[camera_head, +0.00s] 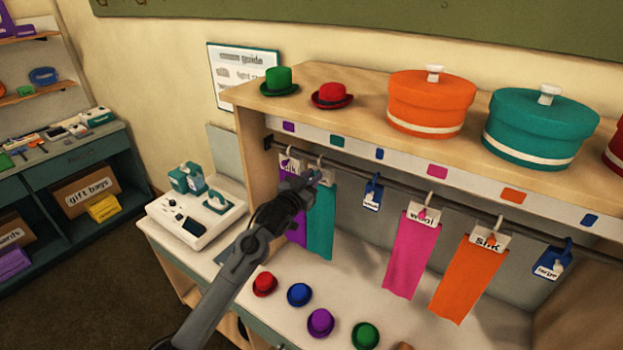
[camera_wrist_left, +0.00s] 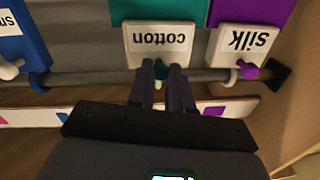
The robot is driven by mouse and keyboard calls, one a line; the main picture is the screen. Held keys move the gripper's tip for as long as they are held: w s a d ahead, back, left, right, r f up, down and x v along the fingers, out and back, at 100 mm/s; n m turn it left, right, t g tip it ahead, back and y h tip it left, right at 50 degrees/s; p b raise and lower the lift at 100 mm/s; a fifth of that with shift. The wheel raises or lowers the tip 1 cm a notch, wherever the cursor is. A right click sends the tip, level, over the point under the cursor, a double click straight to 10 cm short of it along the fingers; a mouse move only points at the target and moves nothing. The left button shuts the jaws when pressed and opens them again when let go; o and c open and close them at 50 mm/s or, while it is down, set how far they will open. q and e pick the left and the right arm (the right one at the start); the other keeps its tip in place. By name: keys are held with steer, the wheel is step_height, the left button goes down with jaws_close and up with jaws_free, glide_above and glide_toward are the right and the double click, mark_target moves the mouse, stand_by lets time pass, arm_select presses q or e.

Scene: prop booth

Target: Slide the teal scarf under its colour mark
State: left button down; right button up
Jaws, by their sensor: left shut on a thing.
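The teal scarf (camera_head: 320,222) hangs from the rail on a white holder labelled "cotton", which shows in the left wrist view (camera_wrist_left: 158,42). My left gripper (camera_head: 314,179) is shut on the holder's small teal peg, at the rail; its fingers also show in the left wrist view (camera_wrist_left: 162,75). The teal colour mark (camera_head: 337,141) is on the white strip above the rail, slightly right of the scarf's holder in the head view. The teal scarf is close beside the purple scarf (camera_head: 293,228). My right gripper is not in view.
Right along the rail (camera_head: 400,184) hang a blue tag (camera_head: 372,192), a pink scarf (camera_head: 412,255), an orange scarf (camera_head: 466,280) and another blue tag (camera_head: 551,264). A gap separates the teal scarf from the first blue tag. Small hats stand on the counter below.

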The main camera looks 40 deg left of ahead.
mark_target(326, 184)
arm_select(q)
steer(key=shift+d, duration=0.1)
steer(key=d, duration=0.4)
steer(key=shift+w+d, duration=0.25)
steer(key=shift+d, duration=0.15)
steer(key=c, duration=1)
jaws_free()
steer(key=shift+c, duration=0.2)
steer(key=shift+s, duration=0.15)
steer(key=s+d+b, duration=0.1)
steer(key=s, duration=0.9)
steer(key=shift+s+d, duration=0.2)
steer(key=shift+d, duration=0.2)
